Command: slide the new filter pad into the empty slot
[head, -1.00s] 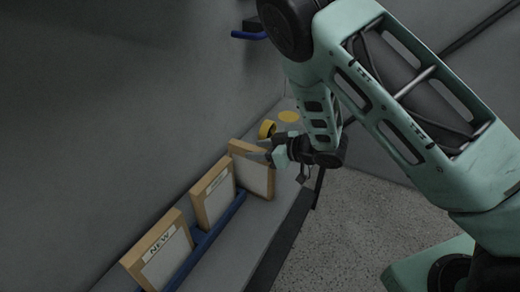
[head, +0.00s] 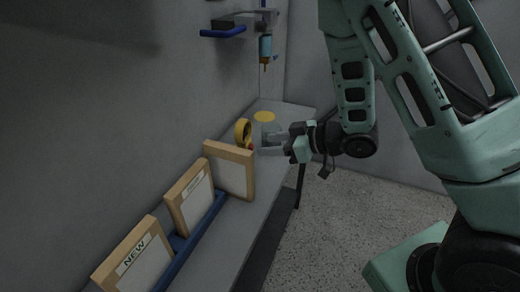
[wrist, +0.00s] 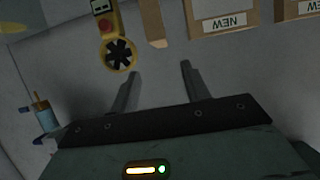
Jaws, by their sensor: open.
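Three wood-framed filter pads stand along the wall bench in the head view. The nearest pad (head: 150,262) has a label reading NEW. The middle pad (head: 192,205) has a label too small to read there. The far pad (head: 233,178) stands turned to face more toward the camera. A blue rail (head: 205,228) runs along the front of the nearer two; I cannot make out an empty slot. My gripper (head: 270,145) is open and empty, just beyond the far pad's upper right corner. In the wrist view, its fingers (wrist: 160,85) are apart, with two NEW-labelled pads (wrist: 247,8) (wrist: 285,10) upside down at the top.
A yellow disc (head: 265,116) lies on the bench (head: 290,112).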

